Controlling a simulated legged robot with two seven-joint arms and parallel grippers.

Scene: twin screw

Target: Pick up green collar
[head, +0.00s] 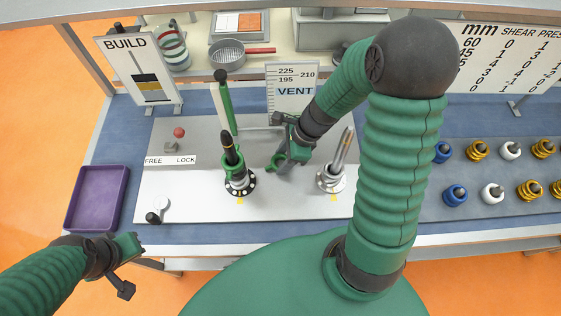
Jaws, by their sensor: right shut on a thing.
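My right gripper (286,152) is shut on a small green ring, the green collar (276,160). It holds the collar between the two screw posts, apart from both. The left post (228,150) is dark, with green parts low around it, and stands in a round flange. The right post (343,148) is bare silvery metal in a similar flange. My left gripper (132,268) is open and empty, in front of the bench at the lower left.
A purple tray (75,224) lies empty at the left. Yellow, white and blue collars (492,194) stand on pegs at the right. A BUILD sign (140,62), a VENT sign (293,78) and a lever (224,104) stand behind.

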